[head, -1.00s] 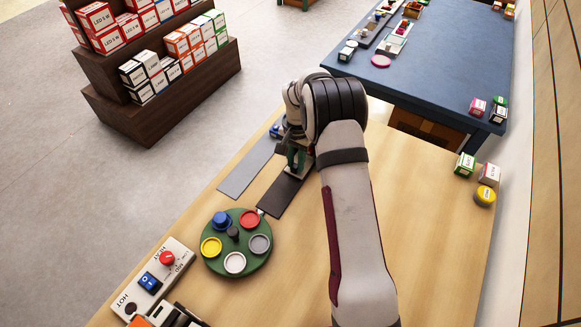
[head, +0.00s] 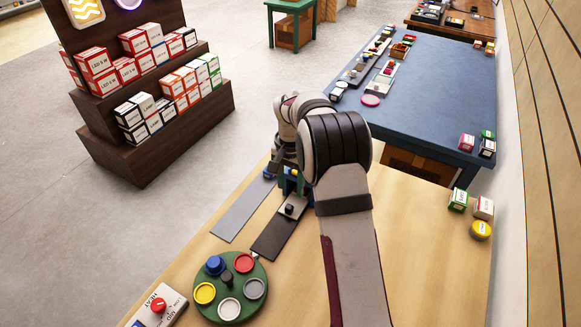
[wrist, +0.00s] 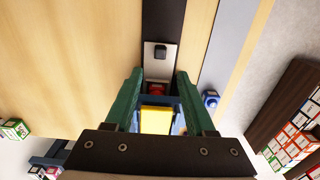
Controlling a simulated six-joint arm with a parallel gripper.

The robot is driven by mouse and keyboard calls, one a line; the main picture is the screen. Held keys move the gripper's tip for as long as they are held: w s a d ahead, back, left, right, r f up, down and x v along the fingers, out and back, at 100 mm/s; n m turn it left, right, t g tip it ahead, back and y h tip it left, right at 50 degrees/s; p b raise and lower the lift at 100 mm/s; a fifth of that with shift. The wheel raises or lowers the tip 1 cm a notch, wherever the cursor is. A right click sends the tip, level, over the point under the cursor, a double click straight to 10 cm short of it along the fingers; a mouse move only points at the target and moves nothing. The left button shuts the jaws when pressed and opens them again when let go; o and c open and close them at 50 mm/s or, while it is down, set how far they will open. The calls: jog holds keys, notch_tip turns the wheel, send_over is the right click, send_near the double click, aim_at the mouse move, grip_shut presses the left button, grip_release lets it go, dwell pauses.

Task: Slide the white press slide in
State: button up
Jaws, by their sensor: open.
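The white press slide (head: 294,206) is a pale plate with a dark square knob, lying on a black strip (head: 272,238). In the wrist view the slide (wrist: 160,55) lies just beyond my fingertips, with its knob upright. My gripper (wrist: 160,76) is open, its two green fingers apart with the slide outside them. A red part (wrist: 157,88) and a yellow block (wrist: 156,120) show between the fingers, with blue framing around them. In the head view my gripper (head: 293,184) is at the far end of the strip, partly hidden by my arm.
A grey strip (head: 243,212) runs beside the black one, with a small blue knob (wrist: 210,99) near its end. A green turntable with coloured discs (head: 229,289) stands at the near end. Small boxes and a yellow disc (head: 481,230) are at the right. The bare wood between is clear.

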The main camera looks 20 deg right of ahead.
notch_tip(320, 180, up, 9)
jog(key=shift+f, duration=0.2)
jog(key=shift+r, duration=2.5)
grip_shut()
jog(key=shift+s, duration=0.1)
